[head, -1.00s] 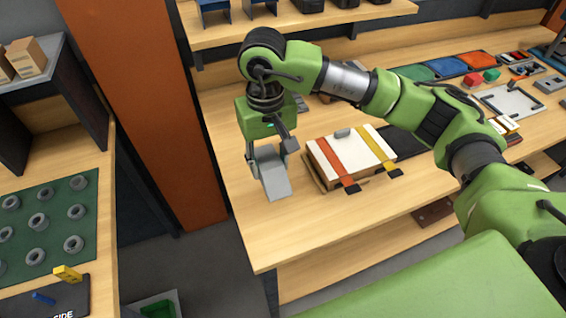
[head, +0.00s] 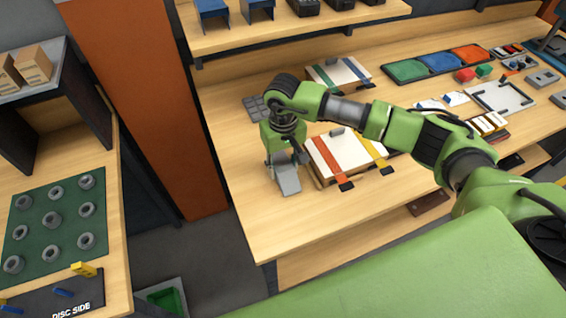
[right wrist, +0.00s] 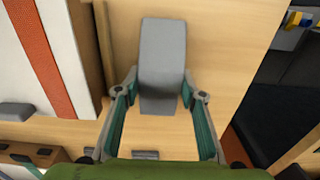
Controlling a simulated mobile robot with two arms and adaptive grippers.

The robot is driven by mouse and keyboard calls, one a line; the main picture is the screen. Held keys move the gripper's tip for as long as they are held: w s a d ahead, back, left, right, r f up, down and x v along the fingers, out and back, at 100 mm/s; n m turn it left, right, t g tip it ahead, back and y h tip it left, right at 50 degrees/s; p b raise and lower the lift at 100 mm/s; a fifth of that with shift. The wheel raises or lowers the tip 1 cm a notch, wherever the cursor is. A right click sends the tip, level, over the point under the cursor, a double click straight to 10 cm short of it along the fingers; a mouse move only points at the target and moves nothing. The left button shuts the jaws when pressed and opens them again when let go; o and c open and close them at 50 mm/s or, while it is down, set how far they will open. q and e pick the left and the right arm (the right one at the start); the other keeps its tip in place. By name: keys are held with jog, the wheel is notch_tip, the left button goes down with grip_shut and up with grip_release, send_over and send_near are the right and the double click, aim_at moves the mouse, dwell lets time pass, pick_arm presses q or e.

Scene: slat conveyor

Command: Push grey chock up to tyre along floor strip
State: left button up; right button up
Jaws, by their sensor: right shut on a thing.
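My right gripper (head: 283,163) points down over the left part of the wooden bench and is shut on a grey chock (head: 288,184). In the right wrist view, the chock (right wrist: 162,50) is a grey block between the two fingertips (right wrist: 160,88), with one finger against each side. The chock is just left of a white board with orange and yellow straps. I cannot tell whether it touches the bench top. No tyre or floor strip can be made out in either view. My left gripper does not show.
The strapped white board (head: 336,152) lies close to the right of the chock. A second strapped board (head: 338,75) and a grey grid pad (head: 256,110) lie behind. An orange pillar (head: 152,110) stands left of the bench (head: 262,225). The bench front is bare.

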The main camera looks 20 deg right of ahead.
jog(key=shift+f, duration=0.1)
jog(key=o, duration=0.9)
jog(key=shift+f, duration=0.1)
jog(key=o, duration=0.4)
